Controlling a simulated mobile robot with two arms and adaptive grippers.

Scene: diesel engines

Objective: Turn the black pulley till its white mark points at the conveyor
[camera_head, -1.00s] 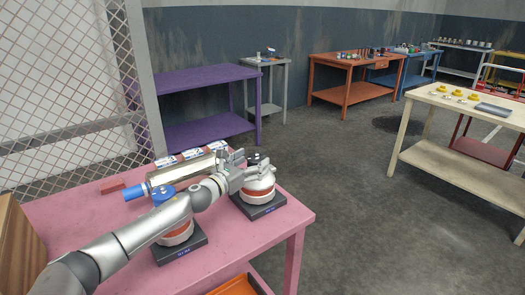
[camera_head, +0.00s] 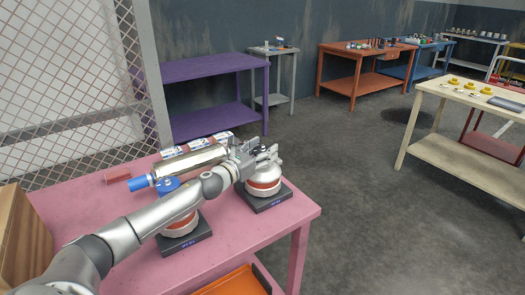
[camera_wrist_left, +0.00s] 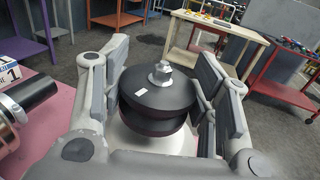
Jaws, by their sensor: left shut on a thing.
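The black pulley (camera_wrist_left: 155,98) sits on a white and red mount, with a silver nut on top. Its small white mark (camera_wrist_left: 140,93) lies left of the nut and slightly below it in the left wrist view. My left gripper (camera_wrist_left: 160,95) is shut on the pulley, with a grey-padded finger on each side. In the head view my left gripper (camera_head: 262,158) largely hides the pulley above its mount (camera_head: 265,186). A silver cylinder with a blue end (camera_head: 190,163) lies behind my arm; I cannot tell whether it is part of the conveyor. My right gripper is out of view.
A second mount with a blue pulley (camera_head: 167,188) stands left on the pink table (camera_head: 100,215), below my left arm. A red block (camera_head: 117,175) lies behind. A mesh fence (camera_head: 80,90) stands at the left. Open floor (camera_head: 350,200) lies to the right.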

